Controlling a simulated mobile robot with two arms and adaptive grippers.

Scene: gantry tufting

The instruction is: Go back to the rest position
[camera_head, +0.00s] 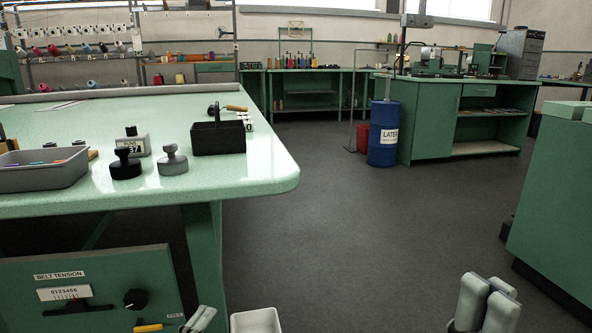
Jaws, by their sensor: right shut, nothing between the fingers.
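My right gripper (487,290) shows at the bottom right, its pale grey fingers pointing up over the dark floor. It is shut with nothing between its fingers, and it is clear of the benches. Part of what looks like my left gripper (200,319) shows at the bottom edge, in front of the belt tension panel (95,290). Most of it is cut off by the frame, so its jaws cannot be judged.
A green table (250,177) at left holds a grey tray (42,177), dark and grey weights and a black caddy (217,139). A white bin (256,320) stands below. A green cabinet (553,190) is at right. A blue drum (384,135) stands farther back. The middle floor is clear.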

